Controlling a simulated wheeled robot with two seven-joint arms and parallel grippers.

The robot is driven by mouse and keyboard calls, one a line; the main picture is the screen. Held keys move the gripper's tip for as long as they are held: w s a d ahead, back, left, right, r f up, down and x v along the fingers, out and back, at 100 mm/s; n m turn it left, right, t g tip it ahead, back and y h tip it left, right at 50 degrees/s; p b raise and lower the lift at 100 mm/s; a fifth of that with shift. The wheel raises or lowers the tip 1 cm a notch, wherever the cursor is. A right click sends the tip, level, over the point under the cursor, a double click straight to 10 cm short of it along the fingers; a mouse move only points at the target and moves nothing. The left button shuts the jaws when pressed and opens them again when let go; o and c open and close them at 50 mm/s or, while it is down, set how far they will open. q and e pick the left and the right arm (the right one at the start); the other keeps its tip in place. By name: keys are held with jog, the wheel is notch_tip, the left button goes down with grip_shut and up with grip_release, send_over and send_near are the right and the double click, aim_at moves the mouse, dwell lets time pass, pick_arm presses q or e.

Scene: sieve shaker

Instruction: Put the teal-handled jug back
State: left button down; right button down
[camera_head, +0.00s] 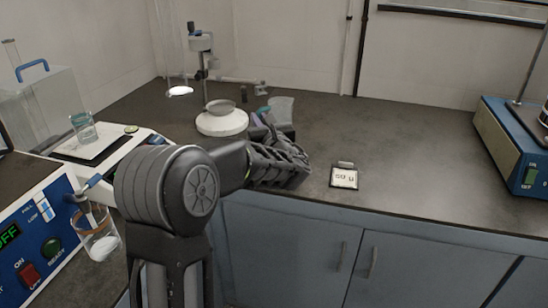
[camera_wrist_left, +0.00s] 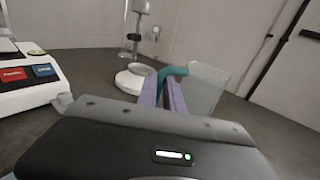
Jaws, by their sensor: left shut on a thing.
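The jug (camera_head: 282,112) is a clear grey vessel with a teal handle. It is beyond my left gripper, near the middle of the bench, and partly hidden by the gripper. My left gripper (camera_head: 263,123) reaches over the bench's front edge. In the left wrist view the jug (camera_wrist_left: 207,88) looks upright, and the purple fingers of my left gripper (camera_wrist_left: 164,93) are shut on its teal handle (camera_wrist_left: 173,71). I cannot tell whether the jug's base touches the bench. My right gripper is not in view.
A white round base with a grey dish (camera_head: 221,122) stands just left of the jug, before a stand (camera_head: 201,50). A small card (camera_head: 344,177) lies to the right. A blue shaker unit (camera_head: 507,140) is far right. Bench between card and shaker is clear.

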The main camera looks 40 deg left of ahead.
pick_arm(q)
jog(key=shift+r, duration=0.15)
notch_tip(320, 180, down, 6)
jog(key=shift+b, duration=0.35)
jog(key=shift+f, duration=0.2)
jog(key=shift+f, duration=1.85)
jog(key=shift+f+b, duration=0.1)
jog(key=shift+b, duration=0.25)
jog(key=c, duration=1.5)
grip_release()
